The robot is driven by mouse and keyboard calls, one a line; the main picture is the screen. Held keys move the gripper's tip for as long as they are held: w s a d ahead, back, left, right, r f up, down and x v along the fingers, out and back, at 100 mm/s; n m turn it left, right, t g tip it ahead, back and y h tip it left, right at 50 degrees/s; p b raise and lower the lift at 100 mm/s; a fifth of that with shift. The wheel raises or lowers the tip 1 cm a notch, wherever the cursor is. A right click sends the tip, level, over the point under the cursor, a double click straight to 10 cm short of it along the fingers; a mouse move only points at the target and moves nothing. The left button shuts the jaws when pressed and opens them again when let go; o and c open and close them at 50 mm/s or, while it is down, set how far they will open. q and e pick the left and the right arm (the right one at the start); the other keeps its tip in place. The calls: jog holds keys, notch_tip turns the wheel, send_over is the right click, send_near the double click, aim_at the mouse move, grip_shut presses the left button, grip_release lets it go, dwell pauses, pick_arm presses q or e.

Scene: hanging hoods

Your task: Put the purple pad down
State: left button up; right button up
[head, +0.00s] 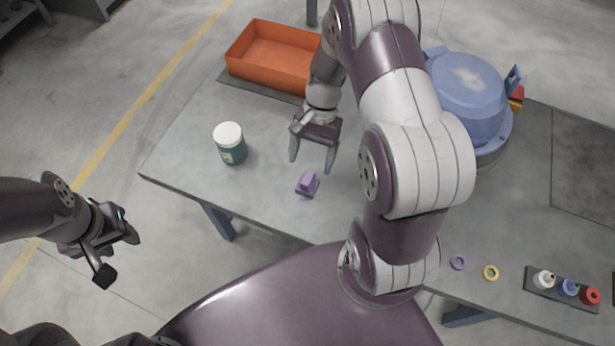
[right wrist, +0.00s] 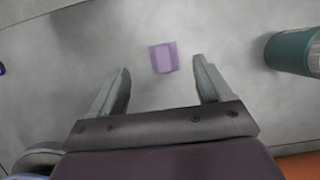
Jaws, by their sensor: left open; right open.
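The purple pad (head: 307,184) lies on the grey table near its front edge, left of the middle. In the right wrist view the purple pad (right wrist: 163,57) shows just beyond the fingertips, between their lines, and apart from both. My right gripper (head: 313,164) is open and empty, pointing toward the pad; in the right wrist view its two fingers (right wrist: 160,75) stand wide apart. My left gripper (head: 119,254) is open and empty, off the table at the left, over the floor.
A green jar (head: 230,146) with a white lid stands left of the pad. An orange bin (head: 272,57) sits at the back. A blue lidded pot (head: 468,98) stands at the right. Purple (head: 457,262) and yellow (head: 490,272) rings and a small bottle rack (head: 561,291) lie at front right.

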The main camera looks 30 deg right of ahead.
notch_tip(320, 180, up, 2)
notch_tip(320, 180, up, 5)
jog(key=n+t+h, duration=0.2)
jog(key=n, duration=0.3)
send_over(307, 177)
pick_arm(q)
jog(key=shift+w, duration=0.2)
pick_arm(e)
jog(key=s+a+r+n+t+h, duration=0.1)
jog(key=s+a+r+n+t, duration=0.1)
jog(key=s+r+n, duration=0.1)
jog(key=shift+s+a+r+n, duration=0.25)
jog(key=shift+s+r+n, duration=0.15)
jog(key=shift+s+n, duration=0.45)
pick_arm(q)
jog(key=shift+s, duration=0.1)
pick_arm(e)
jog(key=shift+w, duration=0.15)
jog(key=shift+o, duration=0.5)
